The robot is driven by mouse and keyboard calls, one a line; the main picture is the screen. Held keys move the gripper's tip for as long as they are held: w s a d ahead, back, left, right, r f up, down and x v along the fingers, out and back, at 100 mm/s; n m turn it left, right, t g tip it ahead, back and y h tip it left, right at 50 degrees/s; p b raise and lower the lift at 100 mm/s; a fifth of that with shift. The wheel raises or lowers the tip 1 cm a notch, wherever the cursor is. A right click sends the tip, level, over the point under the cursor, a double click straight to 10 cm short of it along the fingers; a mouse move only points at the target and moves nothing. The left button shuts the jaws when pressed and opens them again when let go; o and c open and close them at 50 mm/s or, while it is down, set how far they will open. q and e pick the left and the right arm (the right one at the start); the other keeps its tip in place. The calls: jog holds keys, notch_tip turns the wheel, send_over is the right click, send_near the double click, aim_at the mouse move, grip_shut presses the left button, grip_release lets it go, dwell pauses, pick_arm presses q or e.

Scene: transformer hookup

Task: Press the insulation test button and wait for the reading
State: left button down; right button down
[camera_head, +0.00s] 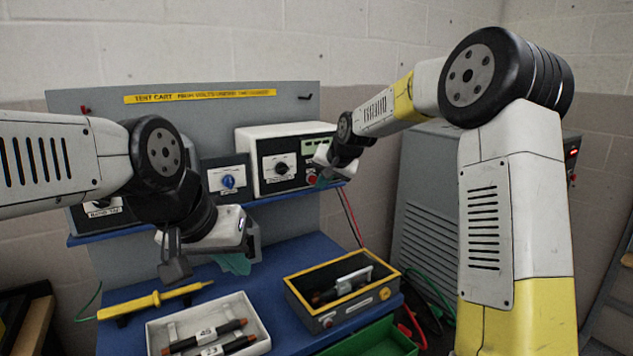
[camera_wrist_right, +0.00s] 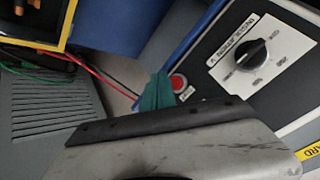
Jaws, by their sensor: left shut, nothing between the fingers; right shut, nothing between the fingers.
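The insulation tester (camera_head: 262,138) is a white box with a black front on the cart's upper shelf. Its face has a rotary dial (camera_head: 281,168), a small pale display (camera_head: 318,142) and a red button (camera_head: 311,180). In the right wrist view the red button (camera_wrist_right: 179,83) shows beside my teal fingertips, and the dial (camera_wrist_right: 251,54) is to its right. My right gripper (camera_head: 323,181) is shut and empty, right at the button; I cannot tell whether it touches. The display is too small to read. My left gripper (camera_head: 236,263) is shut and empty above the blue worktop.
A yellow probe (camera_head: 155,301), a white tray (camera_head: 157,334) with dark cylinders and a yellow-rimmed grey box (camera_head: 296,295) lie on the worktop. A grey cabinet (camera_head: 425,205) stands at right.

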dwell(0.3)
jog(key=shift+w+a, duration=0.25)
jog(key=shift+w, duration=0.1)
jog(key=shift+w+a, duration=0.2)
jog(key=shift+w, duration=0.15)
dwell(0.7)
jog(key=shift+s+d, duration=0.5)
jog(key=shift+s, duration=0.25)
jog(key=shift+s+d, duration=0.55)
jog(key=shift+s, duration=0.3)
jog(key=shift+s+d, duration=0.55)
jog(key=shift+s, duration=0.25)
jog(key=shift+s+d, duration=0.55)
jog(key=shift+s, duration=0.3)
jog(key=shift+r, duration=0.1)
